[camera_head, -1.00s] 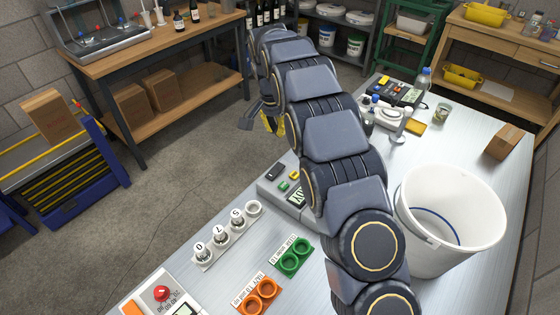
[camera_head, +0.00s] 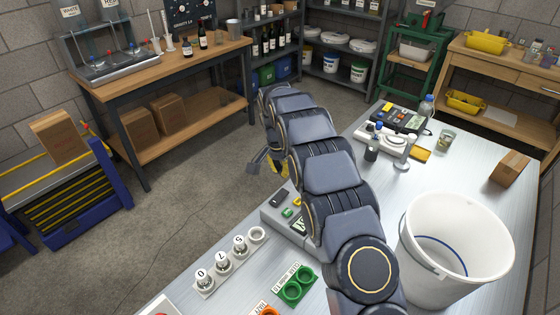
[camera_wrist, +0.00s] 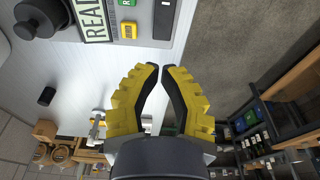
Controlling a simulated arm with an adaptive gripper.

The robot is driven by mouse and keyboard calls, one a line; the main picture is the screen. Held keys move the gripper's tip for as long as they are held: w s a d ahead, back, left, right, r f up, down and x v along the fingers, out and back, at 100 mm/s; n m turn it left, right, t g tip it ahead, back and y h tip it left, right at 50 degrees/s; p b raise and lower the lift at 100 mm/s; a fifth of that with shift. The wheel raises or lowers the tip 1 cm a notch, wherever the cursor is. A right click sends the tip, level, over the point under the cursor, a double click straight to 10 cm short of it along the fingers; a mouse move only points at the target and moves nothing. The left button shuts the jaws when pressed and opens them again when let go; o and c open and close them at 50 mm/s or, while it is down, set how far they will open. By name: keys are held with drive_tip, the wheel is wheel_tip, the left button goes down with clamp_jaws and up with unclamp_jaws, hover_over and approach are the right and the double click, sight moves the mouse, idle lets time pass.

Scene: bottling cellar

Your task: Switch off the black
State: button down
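A grey device (camera_head: 270,215) stands at the table's left edge, partly hidden behind my arm. On it are a black switch (camera_head: 281,197), a yellow button (camera_head: 296,199) and a green button (camera_head: 287,212). In the wrist view the black switch (camera_wrist: 163,18) is at the top, beside the yellow button (camera_wrist: 129,30) and a display (camera_wrist: 92,20) reading "READ…", cut off. My gripper (camera_wrist: 160,68) has yellow fingers with tips close together, a narrow gap between them and nothing held. It is below the switch in that view, apart from it. In the head view my gripper (camera_head: 268,166) is mostly hidden by the arm.
A white bucket (camera_head: 460,215) stands on the table right of my arm. A white holder with numbered pieces (camera_head: 222,268) and a green two-ring holder (camera_head: 297,286) lie in front of the device. A white instrument (camera_head: 392,142) and a brown box (camera_head: 510,167) stand farther back.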

sight(285, 192)
drive_tip(key=f, duration=0.5)
drive_tip(key=w+d+f, duration=0.1)
drive_tip(key=f, duration=0.2)
drive_tip(key=shift+f, duration=0.3)
drive_tip(key=shift+w+d+f+g+y, duration=0.1)
drive_tip(key=shift+f+g+y, duration=0.2)
drive_tip(key=shift+f, duration=0.1)
drive_tip(key=shift+r, duration=0.15)
drive_tip(key=shift+r, duration=0.7)
